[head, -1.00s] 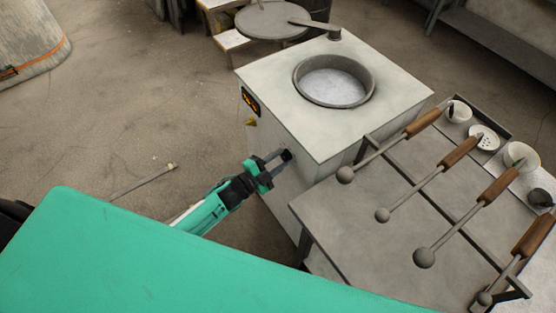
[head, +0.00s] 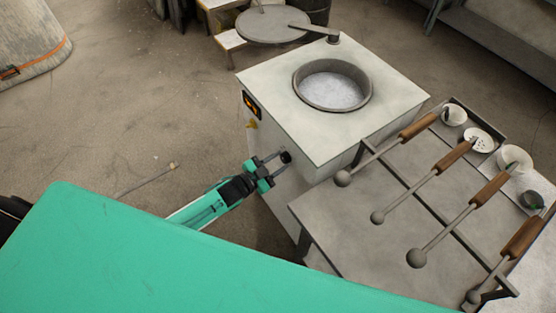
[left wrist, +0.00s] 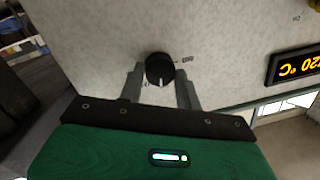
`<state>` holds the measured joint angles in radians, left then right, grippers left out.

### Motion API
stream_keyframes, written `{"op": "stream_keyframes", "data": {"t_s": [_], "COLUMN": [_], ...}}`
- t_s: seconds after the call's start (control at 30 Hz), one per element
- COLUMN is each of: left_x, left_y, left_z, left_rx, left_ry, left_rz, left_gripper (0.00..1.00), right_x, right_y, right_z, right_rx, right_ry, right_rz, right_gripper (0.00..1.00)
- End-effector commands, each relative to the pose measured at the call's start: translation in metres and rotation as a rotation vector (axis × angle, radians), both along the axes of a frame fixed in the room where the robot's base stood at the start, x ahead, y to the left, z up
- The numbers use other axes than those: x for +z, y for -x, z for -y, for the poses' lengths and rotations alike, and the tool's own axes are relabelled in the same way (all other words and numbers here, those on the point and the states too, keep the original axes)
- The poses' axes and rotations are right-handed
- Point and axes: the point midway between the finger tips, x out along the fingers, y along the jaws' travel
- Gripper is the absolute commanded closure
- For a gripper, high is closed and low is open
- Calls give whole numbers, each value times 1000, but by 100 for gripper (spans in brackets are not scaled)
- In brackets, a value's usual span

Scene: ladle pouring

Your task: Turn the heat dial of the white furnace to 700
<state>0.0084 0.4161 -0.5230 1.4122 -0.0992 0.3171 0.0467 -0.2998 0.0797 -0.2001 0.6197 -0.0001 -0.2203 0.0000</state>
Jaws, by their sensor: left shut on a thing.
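The white furnace (head: 310,135) stands in the middle of the head view, with a round opening of pale material in its top. Its black heat dial (head: 286,157) is on the side facing my left arm. In the left wrist view the dial (left wrist: 159,69) has a white pointer line and sits between my fingertips. My left gripper (head: 275,160) is shut on the dial; the gripper also shows in the left wrist view (left wrist: 160,85). A lit display (left wrist: 295,66) on the furnace appears upside down and partly cut off, ending in "20 °C". My right gripper is not in view.
A metal table (head: 345,225) with several wooden-handled ladles and small bowls stands right of the furnace. A round lid (head: 272,25) is behind it. A thin rod (head: 147,180) lies on the floor at left, where the floor is mostly clear.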

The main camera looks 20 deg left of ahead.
Motion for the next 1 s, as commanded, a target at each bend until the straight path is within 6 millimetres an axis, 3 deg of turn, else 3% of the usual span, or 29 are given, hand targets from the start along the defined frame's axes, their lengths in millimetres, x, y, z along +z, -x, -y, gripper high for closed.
{"op": "stream_keyframes", "data": {"t_s": [0.4,0.93,0.97,1.0], "left_x": [1,0,0,0], "left_y": [0,0,0,0], "left_z": [-1,0,0,0], "left_rx": [0,0,0,0], "left_ry": [147,167,167,167], "left_rz": [-116,-130,-130,-130], "left_gripper": [88,88,62,54], "right_x": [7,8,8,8], "right_y": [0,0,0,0], "right_z": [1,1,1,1], "right_rx": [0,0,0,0], "right_ry": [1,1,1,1], "right_rz": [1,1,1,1], "right_gripper": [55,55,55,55]}}
